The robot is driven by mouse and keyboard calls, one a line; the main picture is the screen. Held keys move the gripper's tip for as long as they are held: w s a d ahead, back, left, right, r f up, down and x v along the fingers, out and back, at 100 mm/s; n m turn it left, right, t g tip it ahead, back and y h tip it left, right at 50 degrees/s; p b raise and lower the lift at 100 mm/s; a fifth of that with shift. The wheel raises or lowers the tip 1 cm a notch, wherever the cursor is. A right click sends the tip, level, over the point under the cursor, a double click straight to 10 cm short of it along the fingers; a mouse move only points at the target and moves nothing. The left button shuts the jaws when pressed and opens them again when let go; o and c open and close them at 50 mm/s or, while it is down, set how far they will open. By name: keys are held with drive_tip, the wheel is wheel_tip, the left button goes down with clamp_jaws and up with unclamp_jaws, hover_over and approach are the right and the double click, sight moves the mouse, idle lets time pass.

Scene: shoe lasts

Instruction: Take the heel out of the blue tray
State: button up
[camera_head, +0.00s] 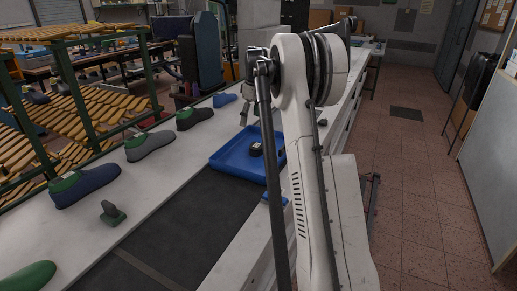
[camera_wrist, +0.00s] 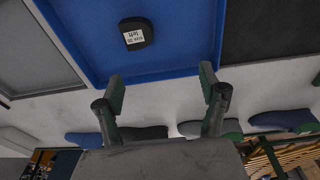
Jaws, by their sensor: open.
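The blue tray (camera_head: 232,158) lies on the white bench, partly hidden behind my arm in the head view. The heel (camera_head: 256,149) is a small dark piece with a white label, lying inside the tray. In the wrist view the heel (camera_wrist: 136,33) lies on the floor of the blue tray (camera_wrist: 190,45), with its printed label facing the camera. My gripper (camera_wrist: 163,90) is open and empty in the wrist view, its two fingers apart. The heel appears beyond the fingertips, not between them.
A row of shoe lasts stands along the bench, including a blue one (camera_head: 86,184), a grey one (camera_head: 150,144) and a dark one (camera_head: 195,117). A dark mat (camera_head: 190,225) lies before the tray. Wooden racks (camera_head: 95,110) stand left.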

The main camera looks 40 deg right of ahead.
approach(256, 146)
drive_tip(key=f, duration=0.4)
drive_tip(key=w+d+f, duration=0.1)
drive_tip(key=shift+f, duration=0.4)
drive_tip(key=shift+w+a+f+p, duration=0.1)
drive_tip(key=shift+a+f+p, duration=0.05)
drive_tip(key=shift+f, duration=0.7)
drive_tip(key=shift+w+a+f+p, duration=0.1)
drive_tip(key=shift+a+f+p, duration=0.05)
drive_tip(key=shift+f, duration=0.75)
drive_tip(key=shift+w+a+f+p, duration=0.1)
drive_tip(key=shift+a+f+p, duration=0.1)
drive_tip(key=shift+f, duration=0.65)
drive_tip(key=c, duration=1.4)
drive_tip(key=shift+r, duration=0.1)
drive_tip(key=shift+c, duration=0.2)
